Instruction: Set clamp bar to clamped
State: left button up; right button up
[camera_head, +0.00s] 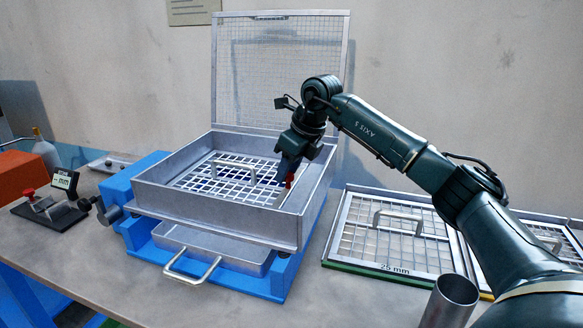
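The clamp bar (283,197) appears as a short grey piece with a red part, at the right inner side of the grey metal sieve box (225,213). It is largely hidden by my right gripper, so its setting cannot be told. My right gripper (289,178) reaches down into the box from the right, at the red part. Its fingertips are too small and hidden to show whether they are open or shut, or whether they touch it. A mesh frame (240,176) with a metal handle lies inside the box. My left gripper is not in view.
The box's mesh lid (280,70) stands open behind. A drawer tray (215,248) with a handle sits below, in the blue base (272,285). Sieve frames (388,240) lie at right, near a metal cup (450,300). A small display device (64,181) stands at left.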

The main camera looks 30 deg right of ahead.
jog(key=shift+d, duration=0.1)
jog(key=shift+s+r, duration=0.15)
jog(key=shift+r, duration=0.05)
jog(key=v, duration=1.2)
jog(key=shift+r, duration=0.4)
